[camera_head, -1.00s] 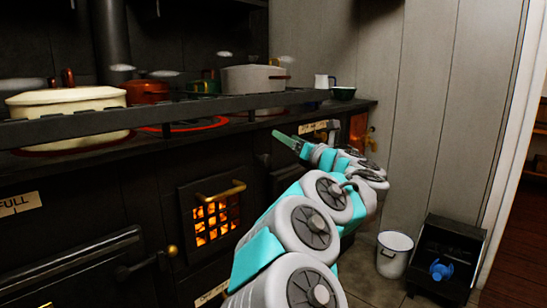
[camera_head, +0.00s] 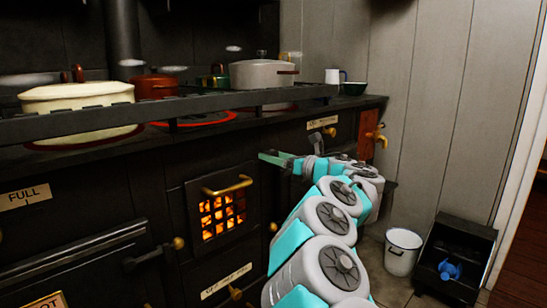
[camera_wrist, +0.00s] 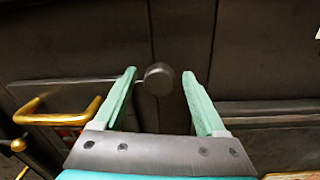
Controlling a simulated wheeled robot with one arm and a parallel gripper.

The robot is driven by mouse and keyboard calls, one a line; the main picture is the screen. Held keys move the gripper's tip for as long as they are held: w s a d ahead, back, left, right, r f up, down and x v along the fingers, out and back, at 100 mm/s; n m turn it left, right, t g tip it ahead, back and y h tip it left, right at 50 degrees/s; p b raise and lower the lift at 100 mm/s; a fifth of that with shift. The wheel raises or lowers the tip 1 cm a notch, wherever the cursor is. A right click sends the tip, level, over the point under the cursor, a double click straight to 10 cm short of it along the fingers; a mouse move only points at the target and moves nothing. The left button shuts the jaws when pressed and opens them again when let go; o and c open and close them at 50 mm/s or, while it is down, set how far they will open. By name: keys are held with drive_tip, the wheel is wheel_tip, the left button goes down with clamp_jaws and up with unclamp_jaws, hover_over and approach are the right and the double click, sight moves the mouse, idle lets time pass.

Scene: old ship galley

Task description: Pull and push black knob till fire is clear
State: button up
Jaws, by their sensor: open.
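The black knob (camera_wrist: 158,79) is a dark round knob on a thin rod on the stove front, seen in the wrist view. It lies between and just beyond the two fingertips. My gripper (camera_wrist: 160,85) is open, with its pale green fingers on either side of the knob and apart from it. In the head view my gripper (camera_head: 277,157) is at the stove front, right of the fire door, and the knob cannot be made out there. Fire (camera_head: 222,214) glows orange behind the grated fire door (camera_head: 248,225).
A brass handle (camera_wrist: 60,108) is left of my gripper. Pots, including a cream pot (camera_head: 75,95) and a grey pot (camera_head: 262,74), stand on the stove top behind a rail (camera_head: 170,108). A white bucket (camera_head: 402,252) and a black bin (camera_head: 455,255) stand on the floor at right.

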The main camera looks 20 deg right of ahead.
drive_tip(key=shift+w+a, duration=0.1)
drive_tip(key=shift+w, duration=0.15)
drive_tip(key=shift+c, duration=0.2)
clamp_jaws()
idle(1.1)
